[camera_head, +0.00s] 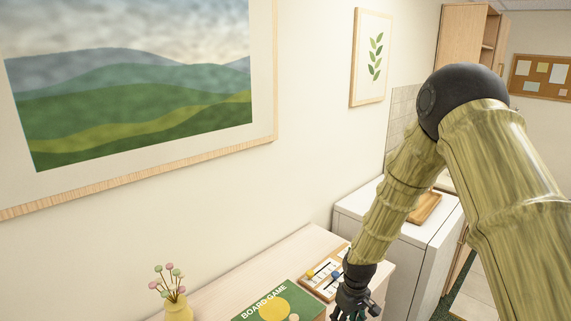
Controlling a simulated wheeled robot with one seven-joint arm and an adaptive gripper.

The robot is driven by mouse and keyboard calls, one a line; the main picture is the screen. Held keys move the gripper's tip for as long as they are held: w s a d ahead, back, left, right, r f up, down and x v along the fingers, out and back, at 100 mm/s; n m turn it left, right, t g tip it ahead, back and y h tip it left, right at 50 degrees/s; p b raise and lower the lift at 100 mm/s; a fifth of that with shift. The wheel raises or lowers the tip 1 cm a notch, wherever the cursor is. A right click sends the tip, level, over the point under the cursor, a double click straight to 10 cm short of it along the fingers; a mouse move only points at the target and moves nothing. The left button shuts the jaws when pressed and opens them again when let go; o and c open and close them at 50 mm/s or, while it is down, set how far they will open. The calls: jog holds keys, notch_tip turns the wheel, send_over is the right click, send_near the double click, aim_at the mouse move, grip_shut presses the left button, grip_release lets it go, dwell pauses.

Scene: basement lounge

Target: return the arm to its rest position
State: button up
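My arm crosses the right side of the head view, bent at a dark round joint, with its forearm reaching down to the left. My gripper (355,303) is dark and hangs at the bottom edge, over or in front of the right part of the wooden sideboard (235,277). Its fingertips are cut off or too small to make out, so I cannot tell whether it is open or holds anything. A wooden tray game with coloured pieces (322,278) lies just left of the gripper.
A green board game box (280,303) and a yellow vase with flowers (178,308) stand on the sideboard. A white cabinet (400,247) with a wooden tray (425,208) on top stands behind my forearm. Framed pictures hang on the left wall.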

jog(key=s+f+m, duration=0.1)
jog(key=s+f, duration=0.9)
jog(key=f, duration=0.1)
jog(key=s+d+f+m+b, duration=0.1)
jog(key=s+f, duration=0.2)
jog(key=s, duration=0.6)
jog(key=s+d+f+m+b, duration=0.1)
jog(key=s+d+f, duration=0.1)
jog(key=s, duration=0.8)
jog(key=s+d+f+m+b, duration=0.1)
jog(key=s+f, duration=0.3)
jog(key=s, duration=0.5)
jog(key=shift+s+d+f+m+h, duration=0.2)
jog(key=shift+s+d+m+h, duration=0.1)
jog(key=shift+s+d+m, duration=0.25)
jog(key=shift+w+a, duration=0.1)
jog(key=shift+w, duration=0.1)
jog(key=shift+c, duration=0.5)
